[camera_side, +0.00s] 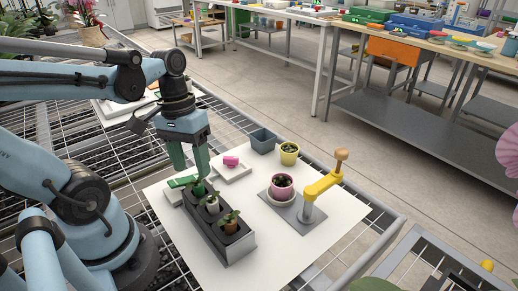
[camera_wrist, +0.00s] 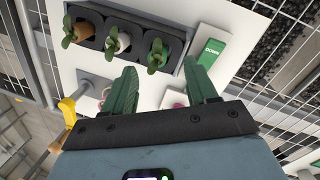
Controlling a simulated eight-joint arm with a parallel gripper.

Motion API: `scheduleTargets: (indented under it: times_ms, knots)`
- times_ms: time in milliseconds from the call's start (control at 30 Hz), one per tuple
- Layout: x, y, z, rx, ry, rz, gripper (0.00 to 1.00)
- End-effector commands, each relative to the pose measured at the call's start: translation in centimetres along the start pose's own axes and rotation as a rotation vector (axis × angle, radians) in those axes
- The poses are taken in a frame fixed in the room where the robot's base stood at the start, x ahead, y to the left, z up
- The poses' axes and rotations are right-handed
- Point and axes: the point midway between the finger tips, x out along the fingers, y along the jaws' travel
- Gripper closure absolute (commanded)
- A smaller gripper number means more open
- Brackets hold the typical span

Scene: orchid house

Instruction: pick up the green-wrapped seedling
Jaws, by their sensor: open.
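The green-wrapped seedling (camera_side: 198,188) stands upright in the end slot of a dark three-slot tray (camera_side: 238,250). It also shows in the wrist view (camera_wrist: 157,57), with its leaves spread over the slot. A white-wrapped seedling (camera_side: 212,206) and a brown-orange-wrapped seedling (camera_side: 231,222) stand in the other slots. My gripper (camera_side: 190,172) points down above the green-wrapped seedling's end of the tray. In the wrist view its green fingers (camera_wrist: 160,78) are apart and empty, with the seedling just beyond the gap between their tips. The exact height between fingertips and seedling is hard to tell.
A green-and-white labelled card (camera_wrist: 212,48) lies beside the tray.

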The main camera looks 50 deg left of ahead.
Motion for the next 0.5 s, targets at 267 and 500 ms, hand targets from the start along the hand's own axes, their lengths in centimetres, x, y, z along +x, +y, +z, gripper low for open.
scheduleTargets:
  times_ms: [267, 500]
  knots:
    - [3.0, 0.4, -0.2, 0.001, 0.0, 0.0, 0.43]
    - [4.3, 0.4, -0.2, 0.002, 0.001, 0.0, 0.43]
